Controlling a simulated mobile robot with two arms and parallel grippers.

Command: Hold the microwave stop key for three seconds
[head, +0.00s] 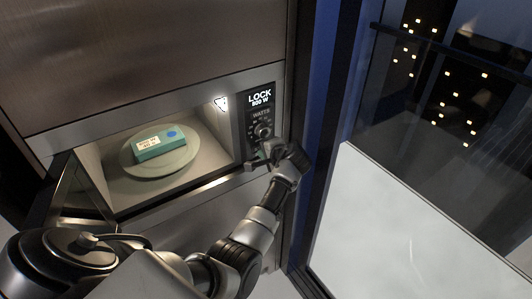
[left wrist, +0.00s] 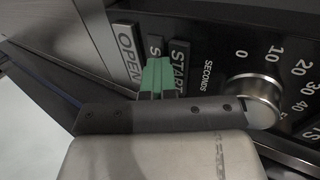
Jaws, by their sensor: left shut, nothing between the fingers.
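The microwave's control panel (head: 262,110) is at the right of the lit oven opening, with a display (head: 260,98) reading LOCK and 800 W. In the left wrist view, the OPEN key (left wrist: 128,48), a key starting with S (left wrist: 156,47) and the START key (left wrist: 179,55) stand side by side. My left gripper (left wrist: 158,76) is shut and empty, its green fingertips over the lower part of the S key and by START's edge. The rest of the S key's label is hidden. I cannot tell whether the tips touch it. In the head view this gripper (head: 258,158) is at the panel's lower part.
A round knob (left wrist: 254,97) marked SECONDS is close right of the fingers. The microwave door (head: 72,190) hangs open at the left. Inside, a teal box (head: 160,144) lies on a round plate (head: 186,158). A white surface (head: 400,225) and dark window are at the right.

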